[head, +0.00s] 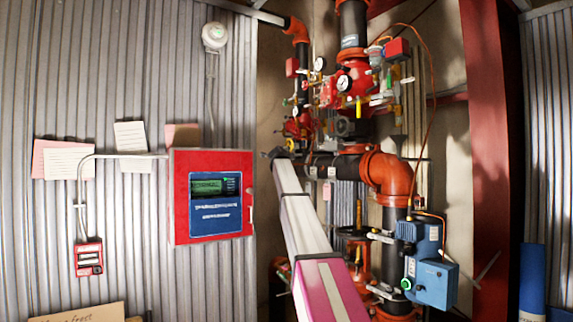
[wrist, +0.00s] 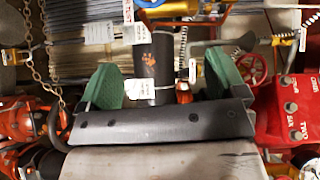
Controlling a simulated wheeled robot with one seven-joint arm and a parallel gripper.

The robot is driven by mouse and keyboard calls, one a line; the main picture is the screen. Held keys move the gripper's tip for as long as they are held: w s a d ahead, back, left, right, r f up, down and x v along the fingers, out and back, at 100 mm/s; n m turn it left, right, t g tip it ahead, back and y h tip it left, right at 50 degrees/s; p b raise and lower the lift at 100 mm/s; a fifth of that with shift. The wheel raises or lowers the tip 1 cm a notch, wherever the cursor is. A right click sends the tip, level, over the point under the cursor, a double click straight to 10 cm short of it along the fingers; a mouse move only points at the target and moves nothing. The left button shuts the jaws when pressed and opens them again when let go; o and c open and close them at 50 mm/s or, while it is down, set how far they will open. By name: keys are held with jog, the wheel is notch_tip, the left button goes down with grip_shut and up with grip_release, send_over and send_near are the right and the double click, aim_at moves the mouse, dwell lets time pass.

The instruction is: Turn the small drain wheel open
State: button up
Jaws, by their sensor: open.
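My gripper (wrist: 165,82) is open, with its two green-padded fingers spread wide in the wrist view. Nothing is gripped. A black pipe (wrist: 160,60) with orange marks and white tags shows between and beyond the fingers. A small red spoked wheel (wrist: 251,68) shows just right of the right finger, partly hidden by it; I cannot tell for sure that it is the drain wheel. In the head view my gripper (head: 277,153) is at the far end of my arm, near the left side of the valve piping. The wheel cannot be made out clearly there.
Red valve bodies and gauges (head: 344,83) crowd the riser. An orange elbow (head: 388,172) and a blue box (head: 432,283) stand right of my arm. A red panel (head: 212,197) is on the left wall. In the wrist view a chain (wrist: 38,55) hangs left and a red box (wrist: 290,108) stands right.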

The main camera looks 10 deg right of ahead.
jog(key=shift+s+f, duration=0.1)
jog(key=shift+f, duration=0.95)
